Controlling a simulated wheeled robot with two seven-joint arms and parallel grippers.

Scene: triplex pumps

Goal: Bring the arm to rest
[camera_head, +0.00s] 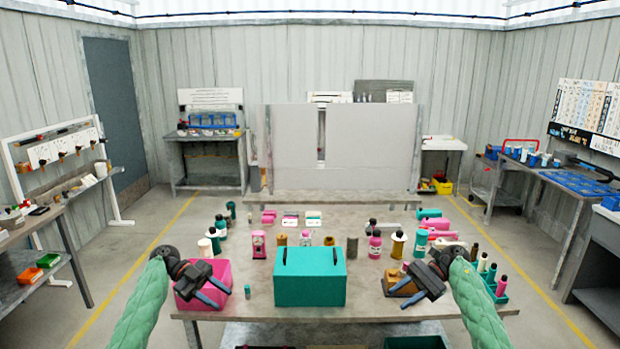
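My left gripper (219,296) is at the end of the green-sleeved arm from the left. Its two blue fingers are spread apart, with nothing seen between them, over the pink bin (188,302) at the table's front left. My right gripper (400,294) comes in from the right. Its blue fingers are also apart and appear empty, in front of a brown-orange object (397,274) that they partly hide. I cannot tell whether either gripper touches what is below it. Both arms reach over the front edge of the grey table (370,311).
A teal box (310,287) stands between the grippers. Behind it are several pump parts, including a pink one (259,245) and a brown cylinder (352,250). A teal rack (497,288) with bottles is right of my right gripper. A grey panel (370,150) rises behind the table.

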